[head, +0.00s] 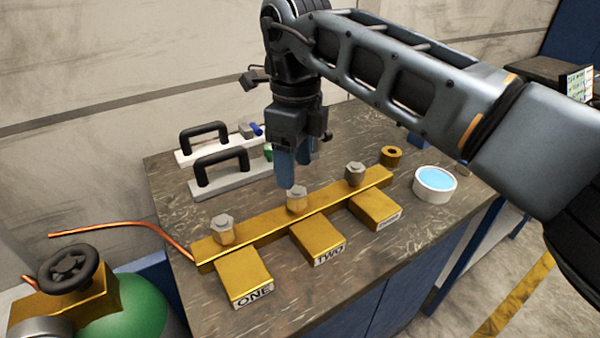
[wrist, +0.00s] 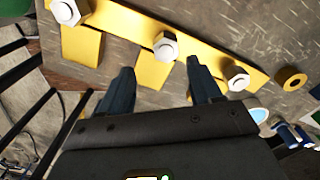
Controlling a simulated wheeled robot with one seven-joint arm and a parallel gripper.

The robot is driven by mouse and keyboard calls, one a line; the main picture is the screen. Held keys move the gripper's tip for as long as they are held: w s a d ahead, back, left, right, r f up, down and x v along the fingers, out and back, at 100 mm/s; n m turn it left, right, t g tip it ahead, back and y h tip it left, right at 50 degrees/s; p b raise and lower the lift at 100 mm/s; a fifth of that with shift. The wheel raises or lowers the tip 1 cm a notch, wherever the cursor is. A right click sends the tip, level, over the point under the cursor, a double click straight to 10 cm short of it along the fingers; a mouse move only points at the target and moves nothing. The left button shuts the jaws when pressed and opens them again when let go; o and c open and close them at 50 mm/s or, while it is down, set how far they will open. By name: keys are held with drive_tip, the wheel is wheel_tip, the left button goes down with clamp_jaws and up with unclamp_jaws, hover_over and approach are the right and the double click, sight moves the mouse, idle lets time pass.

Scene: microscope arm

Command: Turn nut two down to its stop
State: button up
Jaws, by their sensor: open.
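Nut two (head: 296,199) is a pale metal hex nut on the brass bar (head: 265,222), above the block labelled TWO (head: 318,240). My gripper (head: 292,172) points down just above and behind nut two in the head view, with its blue fingers apart. In the wrist view nut two (wrist: 166,46) lies beyond the gap between the fingertips (wrist: 163,75), and nothing is between the fingers. The nut over block ONE (head: 222,229) and a third nut (head: 355,174) stand at either side on the same bar.
Two plates with black handles (head: 222,172) lie behind the bar. A brass ring (head: 391,156) and a white dish with blue contents (head: 435,184) are at the right. A copper tube (head: 120,231) leaves the left end. A green cylinder (head: 140,310) stands at the lower left.

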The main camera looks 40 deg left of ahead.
sight(298, 192)
drive_tip(key=shift+w, duration=0.4)
drive_tip(key=shift+f, duration=0.3)
drive_tip(key=shift+a+f+p, duration=0.1)
drive_tip(key=shift+f+p, duration=0.2)
drive_tip(key=shift+f, duration=3.1)
drive_tip(key=c, duration=1)
drive_tip(key=shift+o, duration=0.2)
